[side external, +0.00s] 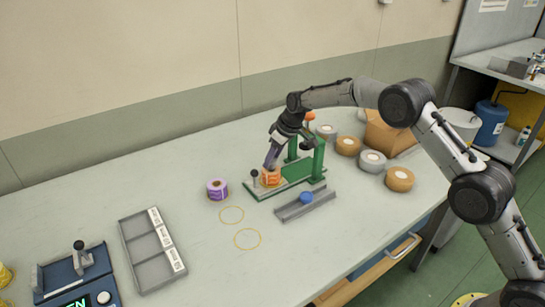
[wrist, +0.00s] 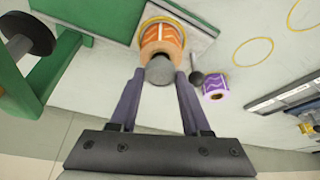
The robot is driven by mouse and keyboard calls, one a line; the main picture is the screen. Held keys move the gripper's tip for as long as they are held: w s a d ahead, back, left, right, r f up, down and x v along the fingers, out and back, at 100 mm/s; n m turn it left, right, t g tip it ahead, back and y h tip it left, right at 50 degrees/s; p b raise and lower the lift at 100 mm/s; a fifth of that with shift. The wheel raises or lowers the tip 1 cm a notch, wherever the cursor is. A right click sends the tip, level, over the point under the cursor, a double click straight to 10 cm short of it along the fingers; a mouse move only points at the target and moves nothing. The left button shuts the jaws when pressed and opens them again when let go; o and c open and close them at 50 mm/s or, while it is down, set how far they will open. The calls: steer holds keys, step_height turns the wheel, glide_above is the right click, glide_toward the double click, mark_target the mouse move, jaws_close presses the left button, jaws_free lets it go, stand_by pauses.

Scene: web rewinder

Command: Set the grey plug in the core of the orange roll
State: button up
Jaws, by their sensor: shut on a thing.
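The orange roll (side external: 271,180) stands on the green rewinder (side external: 290,180). It also shows in the wrist view (wrist: 162,36), with a yellow rim around its far end. My gripper (side external: 270,164) is just above the roll, pointing down. In the wrist view my gripper (wrist: 160,75) is shut on the grey plug (wrist: 160,70), a round grey piece between the fingertips.
A purple roll (side external: 217,189) stands left of the rewinder. A grey tray (side external: 290,213) with a blue piece (side external: 306,197) lies in front. A black-knobbed lever (side external: 255,174) is close beside the orange roll. Several tape rolls (side external: 372,161) and a box (side external: 390,135) are at right.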

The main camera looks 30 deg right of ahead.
steer(key=shift+f, duration=0.45)
stand_by(0.4)
steer(key=o, duration=1.5)
steer(key=shift+r, duration=3.75)
